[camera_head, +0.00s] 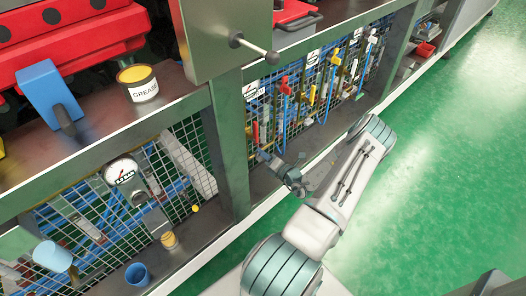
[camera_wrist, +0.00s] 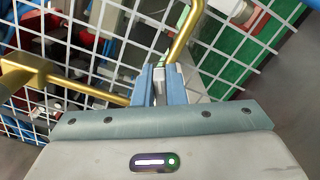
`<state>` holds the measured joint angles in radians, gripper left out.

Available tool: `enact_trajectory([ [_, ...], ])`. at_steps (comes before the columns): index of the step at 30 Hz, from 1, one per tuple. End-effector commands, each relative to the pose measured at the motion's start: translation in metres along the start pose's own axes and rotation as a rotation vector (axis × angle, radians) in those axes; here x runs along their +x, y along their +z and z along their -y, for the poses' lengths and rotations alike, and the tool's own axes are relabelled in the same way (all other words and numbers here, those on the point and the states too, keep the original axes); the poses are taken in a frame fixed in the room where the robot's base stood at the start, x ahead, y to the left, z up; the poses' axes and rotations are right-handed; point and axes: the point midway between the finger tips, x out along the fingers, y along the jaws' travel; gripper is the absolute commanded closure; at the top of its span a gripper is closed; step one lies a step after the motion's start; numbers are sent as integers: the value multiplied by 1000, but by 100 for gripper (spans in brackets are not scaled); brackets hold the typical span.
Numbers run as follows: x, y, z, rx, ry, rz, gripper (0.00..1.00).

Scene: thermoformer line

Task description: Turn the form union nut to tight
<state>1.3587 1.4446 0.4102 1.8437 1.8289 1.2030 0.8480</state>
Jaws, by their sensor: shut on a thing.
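My gripper (camera_wrist: 160,76) is shut, with its two blue fingers pinched together at the lower end of a curved brass pipe (camera_wrist: 184,32) in the wrist view. A small light grey piece shows between the fingers. It appears to be the form union nut, mostly hidden by them; how tight it is cannot be told. In the head view my gripper (camera_head: 277,166) is at the mesh panel below a red-handled valve (camera_head: 255,130), and the nut is too small to make out.
A wire mesh (camera_wrist: 100,50) stands just behind the fingers, and a brass pipe with a fitting (camera_wrist: 30,75) runs close on the left. Several valves with coloured handles line the panel to the right. A steel post (camera_head: 228,150) stands left of my gripper. Green floor (camera_head: 440,150) is clear.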

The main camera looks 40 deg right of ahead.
Motion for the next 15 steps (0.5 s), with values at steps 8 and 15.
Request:
enact_trajectory([
  [8,0,-1,2,246,-2,0,100],
  [15,0,-1,4,401,-1,0,100],
])
